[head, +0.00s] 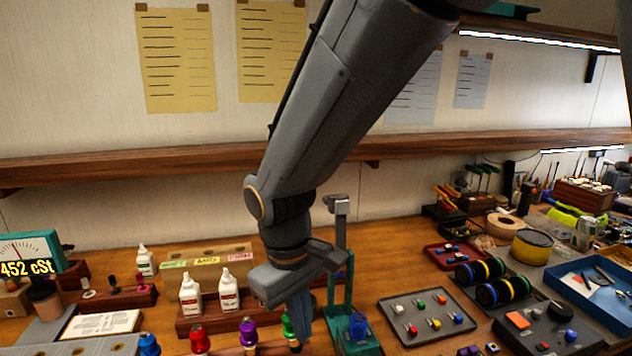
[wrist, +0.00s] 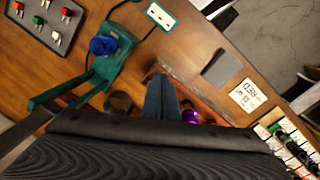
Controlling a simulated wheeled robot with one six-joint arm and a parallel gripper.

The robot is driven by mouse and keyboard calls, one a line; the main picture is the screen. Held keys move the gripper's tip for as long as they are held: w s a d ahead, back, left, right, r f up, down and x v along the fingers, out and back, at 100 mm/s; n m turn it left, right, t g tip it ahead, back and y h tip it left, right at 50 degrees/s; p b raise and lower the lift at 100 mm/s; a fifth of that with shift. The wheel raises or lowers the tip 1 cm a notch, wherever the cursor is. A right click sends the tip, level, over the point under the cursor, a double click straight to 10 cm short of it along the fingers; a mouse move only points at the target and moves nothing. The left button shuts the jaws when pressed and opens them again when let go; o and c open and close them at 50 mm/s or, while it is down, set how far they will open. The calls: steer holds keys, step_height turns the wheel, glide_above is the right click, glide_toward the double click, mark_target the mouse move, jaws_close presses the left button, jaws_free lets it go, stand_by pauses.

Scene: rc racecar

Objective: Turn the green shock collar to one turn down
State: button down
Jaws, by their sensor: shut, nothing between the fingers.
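The green shock collar (head: 287,326) shows at the bottom of the head view, at the right end of a row of coloured shocks, partly hidden behind my gripper (head: 303,330). My gripper points down just right of it and overlaps it in the picture; I cannot tell whether they touch. In the wrist view my gripper (wrist: 161,82) has its blue-grey fingers together, with nothing seen between them. The green collar is not clearly seen in the wrist view.
The purple shock (head: 248,334) stands left of the green one, then the red (head: 199,341) and blue (head: 149,345) ones. A green stand with a blue knob (head: 357,322) is close on the right. White bottles (head: 228,291) stand behind. A grey parts tray (head: 408,331) lies farther right.

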steer(key=r+p, duration=0.2)
steer(key=r, duration=0.1)
steer(key=r+p, duration=0.1)
steer(key=shift+a+r, duration=0.2)
steer(key=shift+a, duration=0.05)
steer(key=d+f+m+t+y, duration=0.2)
steer(key=d+m, duration=0.7)
steer(key=d, duration=1.4)
steer(key=shift+g+h, duration=0.4)
steer(key=shift+g, duration=0.1)
steer(key=f+b, duration=0.2)
steer(key=f, duration=0.1)
steer(key=f+b, duration=0.2)
steer(key=f, duration=0.1)
steer(key=f+b, duration=0.2)
steer(key=f, duration=0.1)
steer(key=shift+a, duration=0.35)
